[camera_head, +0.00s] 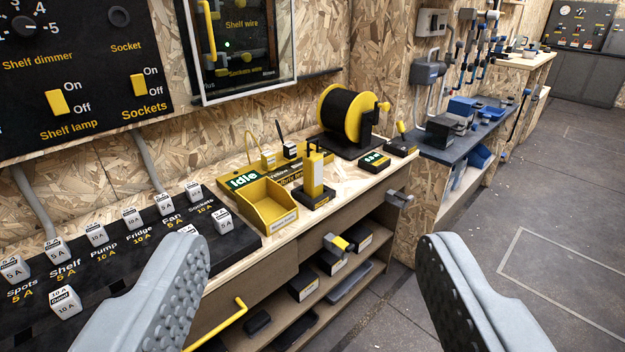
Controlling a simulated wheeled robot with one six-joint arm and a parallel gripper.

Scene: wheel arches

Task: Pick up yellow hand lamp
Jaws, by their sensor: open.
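My gripper (312,250) is open and empty, its two grey fingers at the lower left and lower right of the view, short of the bench. A yellow upright device (313,172) stands in a black base on the bench, behind and above the gap between the fingers. A smaller yellow and black thing with a grey end (340,244) is at the upper shelf under the bench top, beside black bins. Either could be the yellow hand lamp; I cannot tell which. Neither touches my gripper.
A yellow tray (268,205), a cable reel (347,115) and a breaker panel (100,245) crowd the wooden bench. A yellow handle (222,322) sticks out at the front. Black bins (303,283) fill the shelves below. Open floor (555,220) lies to the right.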

